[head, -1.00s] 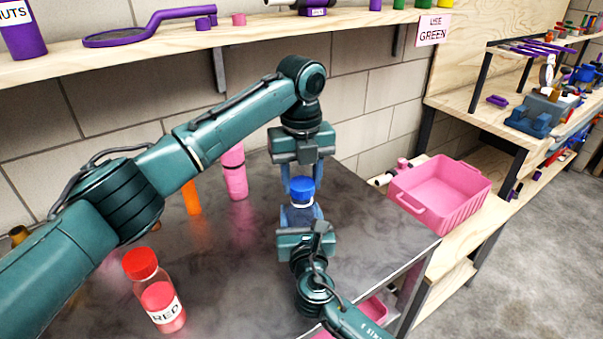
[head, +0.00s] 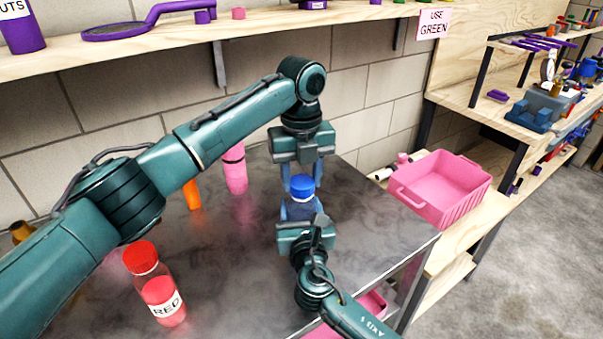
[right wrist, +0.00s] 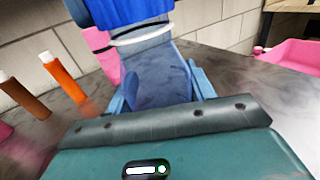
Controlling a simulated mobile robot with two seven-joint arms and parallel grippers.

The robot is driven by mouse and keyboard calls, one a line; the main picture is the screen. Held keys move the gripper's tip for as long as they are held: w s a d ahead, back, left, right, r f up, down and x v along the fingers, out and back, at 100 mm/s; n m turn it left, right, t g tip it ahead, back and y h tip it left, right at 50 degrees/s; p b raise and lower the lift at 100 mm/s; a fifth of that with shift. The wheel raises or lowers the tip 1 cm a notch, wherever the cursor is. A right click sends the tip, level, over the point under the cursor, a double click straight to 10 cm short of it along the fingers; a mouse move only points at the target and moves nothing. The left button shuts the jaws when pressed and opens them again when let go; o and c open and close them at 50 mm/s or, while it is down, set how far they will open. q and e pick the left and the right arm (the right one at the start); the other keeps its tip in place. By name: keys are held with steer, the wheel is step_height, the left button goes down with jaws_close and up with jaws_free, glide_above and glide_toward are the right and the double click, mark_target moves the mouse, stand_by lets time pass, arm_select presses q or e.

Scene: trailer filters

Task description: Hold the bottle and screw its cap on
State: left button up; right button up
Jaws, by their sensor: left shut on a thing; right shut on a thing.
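A dark blue bottle (right wrist: 158,75) stands upright above the grey table (head: 225,270). My right gripper (head: 301,212) is shut around its body from the near side. A bright blue cap (head: 302,186) sits at the top of the bottle. My left gripper (head: 302,179) points straight down from above, with its blue fingers shut on the cap's sides. In the right wrist view the cap (right wrist: 125,14) is at the top edge, with a pale ring between it and the bottle. I cannot tell how tightly the cap sits. The left fingers do not show clearly there.
A red-capped bottle labelled RED (head: 160,296) stands at the near left. An orange bottle (head: 192,195) and a pink bottle (head: 235,175) stand behind. A pink bin (head: 440,190) is on the right. A wooden shelf (head: 280,30) runs along the wall above.

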arm_select(q)
steer(key=m, duration=0.9)
steer(key=shift+m, duration=0.4)
steer(key=o, duration=1)
steer(key=shift+r, duration=2.25)
steer(key=shift+c, duration=0.3)
